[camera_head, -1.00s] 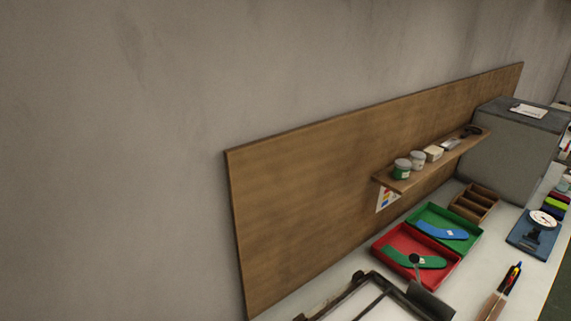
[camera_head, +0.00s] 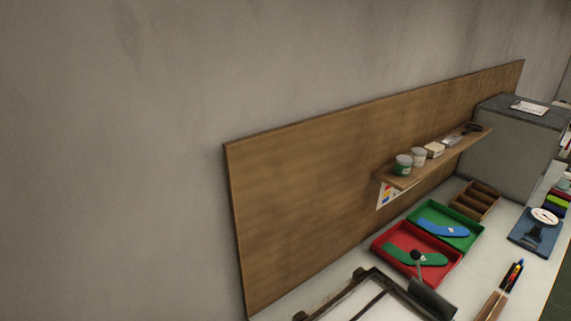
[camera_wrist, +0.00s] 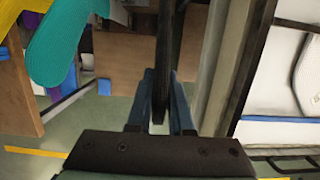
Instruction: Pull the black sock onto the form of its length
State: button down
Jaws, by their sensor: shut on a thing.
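In the wrist view my gripper (camera_wrist: 161,90) is shut on a thin dark strip that looks like the black sock (camera_wrist: 164,48), seen edge-on. The sock runs from between the fingers up past the top of the view. A pale foot-shaped outline (camera_wrist: 307,75) lies on a white surface at the right edge; I cannot tell if it is a sock form. My gripper and the black sock are not visible in the head view.
A teal sock-shaped piece (camera_wrist: 62,42) and a yellow one (camera_wrist: 15,45) are at upper left in the wrist view.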

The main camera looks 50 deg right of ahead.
jog(key=shift+f+b, duration=0.35)
jog(key=shift+f, duration=0.2)
jog(key=c, duration=0.7)
grip_release()
jog(key=shift+c, duration=0.2)
jog(key=b+v, duration=0.1)
jog(key=v, duration=1.2)
jog(key=shift+w, duration=0.1)
